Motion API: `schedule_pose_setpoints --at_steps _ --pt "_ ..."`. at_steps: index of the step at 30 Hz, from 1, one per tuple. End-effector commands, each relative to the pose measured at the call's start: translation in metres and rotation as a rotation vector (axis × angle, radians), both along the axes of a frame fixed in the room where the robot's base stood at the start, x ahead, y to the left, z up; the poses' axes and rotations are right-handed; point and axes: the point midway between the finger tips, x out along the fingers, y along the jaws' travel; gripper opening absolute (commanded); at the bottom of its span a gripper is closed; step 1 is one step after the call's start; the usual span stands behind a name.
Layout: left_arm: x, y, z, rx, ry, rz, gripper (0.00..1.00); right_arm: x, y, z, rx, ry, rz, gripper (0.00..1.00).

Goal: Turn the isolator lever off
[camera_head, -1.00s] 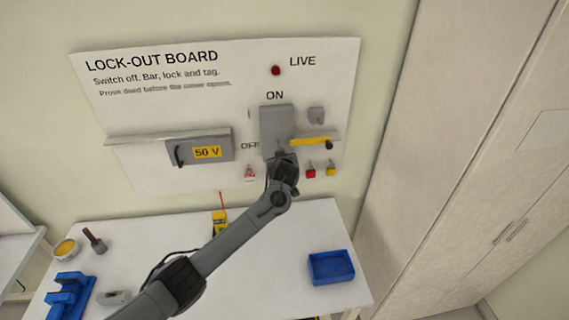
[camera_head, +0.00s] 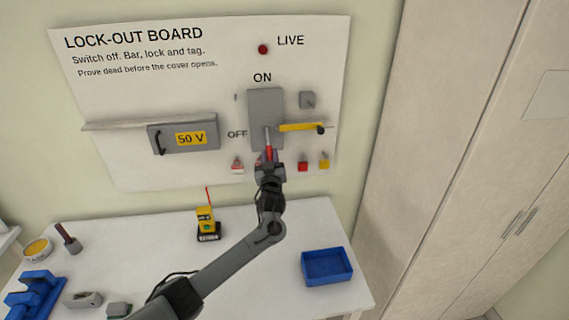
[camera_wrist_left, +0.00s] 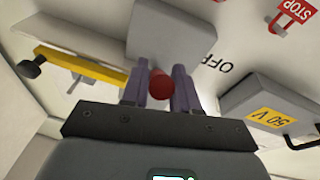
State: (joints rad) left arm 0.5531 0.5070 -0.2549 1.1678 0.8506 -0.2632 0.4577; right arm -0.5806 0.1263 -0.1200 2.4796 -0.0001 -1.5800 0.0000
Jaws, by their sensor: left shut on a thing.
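The isolator is a grey box (camera_head: 265,104) on the white lock-out board, with ON printed above it and OFF to its left. Its lever has a red grip (camera_head: 269,151) and shows at the lower part of the box, pointing down in the head view. My left gripper (camera_head: 268,161) is shut on this red grip. In the left wrist view the round red end (camera_wrist_left: 161,86) sits between the two fingers (camera_wrist_left: 160,92), with the isolator box (camera_wrist_left: 172,35) behind. The fingers hide part of the lever. My right gripper is not in view.
A yellow bar (camera_head: 300,127) with a black knob lies right of the isolator. A grey 50 V box (camera_head: 184,137) is left. Padlocks and a tag hang below. On the table stand a yellow tester (camera_head: 206,222) and a blue tray (camera_head: 327,266).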

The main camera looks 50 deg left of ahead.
Motion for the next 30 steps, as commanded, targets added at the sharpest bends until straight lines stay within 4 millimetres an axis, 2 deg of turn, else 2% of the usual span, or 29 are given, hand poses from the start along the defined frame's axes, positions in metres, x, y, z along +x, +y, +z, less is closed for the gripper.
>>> schedule_pose_setpoints --at_steps 3,14,15,19,30 --pt "-0.0036 0.0058 -0.0025 0.009 -0.005 0.007 0.00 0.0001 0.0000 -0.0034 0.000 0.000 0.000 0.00" --pt "-0.0043 0.0069 -0.0015 0.012 -0.007 0.009 0.00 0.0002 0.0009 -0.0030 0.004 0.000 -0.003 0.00" --pt "-0.0043 0.0069 -0.0015 0.012 -0.007 0.009 0.30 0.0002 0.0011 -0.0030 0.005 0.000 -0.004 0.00" --pt "-0.0043 0.0067 -0.0014 0.011 -0.008 0.009 0.50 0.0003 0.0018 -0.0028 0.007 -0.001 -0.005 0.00" --pt "-0.0057 0.0040 -0.0022 0.011 -0.009 0.008 0.51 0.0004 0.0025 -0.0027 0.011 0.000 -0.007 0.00"
